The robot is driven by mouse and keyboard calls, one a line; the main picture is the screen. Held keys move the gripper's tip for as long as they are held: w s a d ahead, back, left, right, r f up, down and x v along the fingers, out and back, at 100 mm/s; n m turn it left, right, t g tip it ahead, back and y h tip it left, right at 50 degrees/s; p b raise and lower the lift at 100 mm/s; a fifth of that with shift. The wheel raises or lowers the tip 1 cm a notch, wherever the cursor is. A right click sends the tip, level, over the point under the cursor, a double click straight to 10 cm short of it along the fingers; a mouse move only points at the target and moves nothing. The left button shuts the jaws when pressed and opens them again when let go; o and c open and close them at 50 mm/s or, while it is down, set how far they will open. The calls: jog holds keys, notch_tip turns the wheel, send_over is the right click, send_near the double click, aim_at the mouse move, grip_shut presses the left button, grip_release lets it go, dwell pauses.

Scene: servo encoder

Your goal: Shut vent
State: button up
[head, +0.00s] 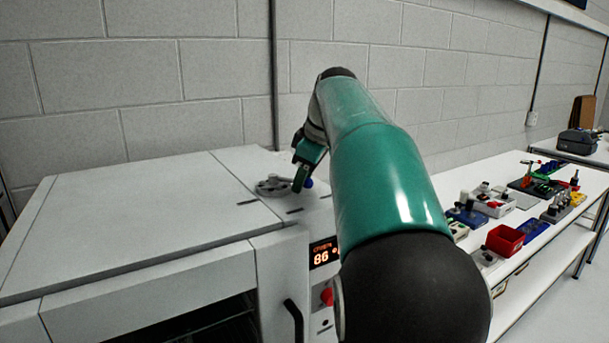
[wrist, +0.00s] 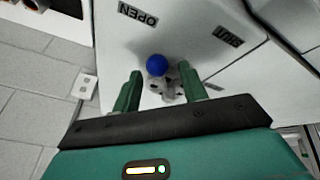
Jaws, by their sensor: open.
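The vent control (head: 273,186) is a round grey metal dial on top of the white oven cabinet. Its blue ball knob (head: 308,183) shows at its right side in the head view. In the wrist view the blue knob (wrist: 156,65) is just beyond my open fingertips, between them in the picture, with part of the grey dial (wrist: 172,88) behind it. An OPEN label (wrist: 138,13) is at upper left and a SHUT label (wrist: 228,36) at upper right. My gripper (wrist: 160,82) is open and empty; it also shows in the head view (head: 300,182). Contact with the knob cannot be told.
The white oven cabinet (head: 120,215) fills the left, with a display reading 86 (head: 323,254), a red button (head: 327,297) and a black door handle (head: 293,318). A workbench at right holds a red bin (head: 505,241) and several small parts. A block wall stands behind.

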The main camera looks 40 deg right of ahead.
jog(key=shift+c, duration=0.2)
grip_shut()
jog(key=shift+s+a, duration=0.1)
jog(key=a+m, duration=0.1)
jog(key=m, duration=0.1)
jog(key=a+m+h, duration=0.1)
jog(key=shift+s+a+m+h, duration=0.25)
jog(key=shift+s+m+h, duration=0.05)
jog(key=shift+s+m, duration=0.1)
jog(key=shift+a+m+g+h, duration=0.15)
jog(key=shift+a+m+h, duration=0.3)
jog(key=shift+m, duration=0.45)
jog(key=shift+a+m+g+h, duration=0.15)
jog(key=shift+a+m+h, duration=0.1)
jog(key=shift+a+m, duration=0.55)
jog(key=shift+d, duration=0.15)
jog(key=shift+o, duration=0.2)
grip_release()
jog(key=shift+s, duration=0.1)
